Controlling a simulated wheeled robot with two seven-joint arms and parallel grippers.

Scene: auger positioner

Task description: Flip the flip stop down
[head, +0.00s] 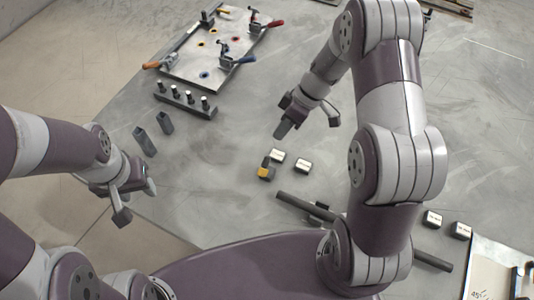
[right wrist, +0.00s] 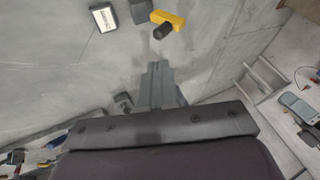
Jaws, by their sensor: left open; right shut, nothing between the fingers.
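The flip stop appears to be the small dark block with a yellow piece (head: 265,173) near the middle of the table. In the right wrist view the yellow piece (right wrist: 168,20) sits beside a dark grey block, with a dark round knob at its near end. I cannot tell for sure whether it is up or down. My right gripper (head: 283,131) is shut and empty, above the table and apart from the flip stop; its fingers (right wrist: 157,85) point towards it in the wrist view. My left gripper (head: 137,203) is open and empty, off the table's left edge.
A dark bar (head: 298,206) lies in front, partly behind my right arm. A clamp plate (head: 205,68), a pin rack (head: 185,100) and two dark sockets (head: 145,140) stand at left.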

